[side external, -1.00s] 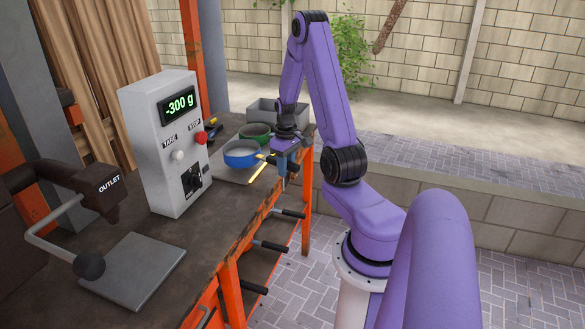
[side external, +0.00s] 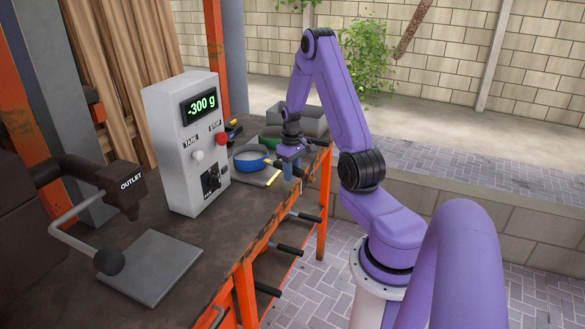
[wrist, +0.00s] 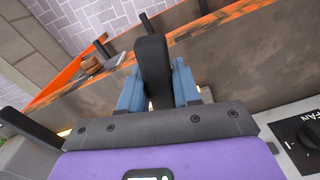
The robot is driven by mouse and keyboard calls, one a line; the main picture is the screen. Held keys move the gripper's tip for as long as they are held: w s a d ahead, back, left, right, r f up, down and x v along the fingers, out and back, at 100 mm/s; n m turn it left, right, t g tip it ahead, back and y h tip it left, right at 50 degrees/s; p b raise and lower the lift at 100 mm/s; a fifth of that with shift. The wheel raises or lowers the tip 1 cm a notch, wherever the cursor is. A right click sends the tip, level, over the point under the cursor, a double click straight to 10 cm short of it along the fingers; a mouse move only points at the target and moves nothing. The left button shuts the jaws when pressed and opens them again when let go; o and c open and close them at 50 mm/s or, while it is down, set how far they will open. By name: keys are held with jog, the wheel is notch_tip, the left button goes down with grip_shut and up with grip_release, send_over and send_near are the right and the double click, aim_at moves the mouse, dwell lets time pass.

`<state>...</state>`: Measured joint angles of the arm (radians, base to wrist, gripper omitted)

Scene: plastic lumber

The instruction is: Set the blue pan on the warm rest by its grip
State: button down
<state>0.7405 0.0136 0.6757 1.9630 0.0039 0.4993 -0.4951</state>
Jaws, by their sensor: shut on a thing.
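The pan's bowl does not show in that view. I cannot tell whether the pan touches the slab. I cannot pick out the warm rest with certainty.
A green pan (side external: 270,132) is just behind the blue one, with a grey bin (side external: 300,121) farther back. The control box (side external: 188,140) reads -300 g.

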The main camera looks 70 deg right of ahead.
jog(key=shift+f, duration=0.15)
jog(key=c, duration=0.7)
grip_release()
notch_tip(320, 180, up, 17)
jog(key=w+a+r+n, duration=0.1)
jog(key=w+a+n, duration=0.25)
jog(key=a, duration=0.95)
jog(key=s+a+n, duration=0.4)
jog(key=s+a, duration=0.1)
jog(key=a, duration=0.6)
jog(key=s+a+n, duration=0.4)
jog(key=s+a, duration=0.2)
jog(key=a, duration=0.6)
jog(key=s+a+n, duration=0.1)
jog(key=s, duration=0.3)
jog(key=s+f+n, duration=0.1)
jog(key=s, duration=0.3)
jog(key=s+a+n, duration=0.1)
jog(key=s+n, duration=0.1)
jog(key=s, duration=0.2)
jog(key=shift+a+f, duration=0.25)
jog(key=shift+a, duration=0.1)
